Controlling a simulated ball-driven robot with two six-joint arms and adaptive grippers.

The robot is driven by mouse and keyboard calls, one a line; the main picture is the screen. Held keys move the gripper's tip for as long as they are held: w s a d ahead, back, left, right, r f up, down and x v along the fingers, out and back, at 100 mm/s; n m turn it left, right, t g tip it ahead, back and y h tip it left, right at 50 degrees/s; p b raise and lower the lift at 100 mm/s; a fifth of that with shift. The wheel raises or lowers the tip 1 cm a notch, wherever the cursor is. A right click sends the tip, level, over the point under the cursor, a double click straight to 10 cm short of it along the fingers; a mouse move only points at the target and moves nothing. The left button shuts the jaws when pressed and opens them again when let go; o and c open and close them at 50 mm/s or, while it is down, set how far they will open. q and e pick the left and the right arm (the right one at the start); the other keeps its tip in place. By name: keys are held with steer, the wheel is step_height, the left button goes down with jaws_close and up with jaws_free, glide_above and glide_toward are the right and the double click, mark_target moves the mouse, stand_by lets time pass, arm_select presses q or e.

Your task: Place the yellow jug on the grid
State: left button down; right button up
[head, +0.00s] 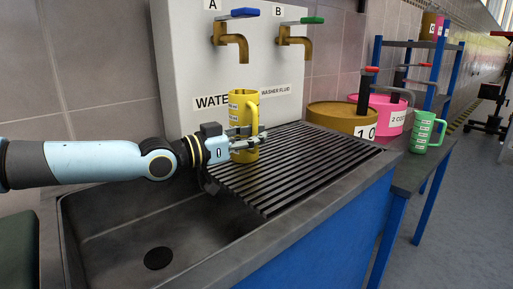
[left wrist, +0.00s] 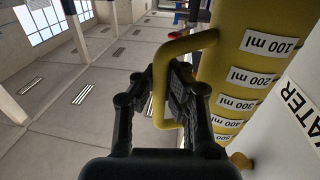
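The yellow jug (head: 244,105) is upright at the left back part of the black slatted grid (head: 310,165), below tap A. Its base appears at the grid's surface, but I cannot tell for sure whether it touches. My left gripper (head: 250,139) reaches in from the left and is at the jug. In the left wrist view, the jug (left wrist: 225,75) fills the right side with its volume labels. My left gripper's fingers (left wrist: 163,95) are closed around its handle (left wrist: 160,92). My right gripper is not in view.
Brass taps A (head: 232,42) and B (head: 294,42) stick out of the white panel above. An open sink (head: 130,235) lies left of the grid. A green jug (head: 424,131), a pink container (head: 385,113) and a yellow drum (head: 342,117) stand at the right. Most of the grid is clear.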

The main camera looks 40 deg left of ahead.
arm_select(q)
steer(key=shift+r, duration=0.1)
steer(key=c, duration=2)
jaws_free()
steer(key=o, duration=0.5)
steer(key=shift+s+r+p, duration=0.1)
steer(key=shift+s+p, duration=0.25)
steer(key=shift+p, duration=0.15)
steer(key=p+v, duration=0.6)
steer(key=v, duration=0.5)
steer(key=shift+s+a, duration=0.1)
steer(key=shift+s, duration=0.1)
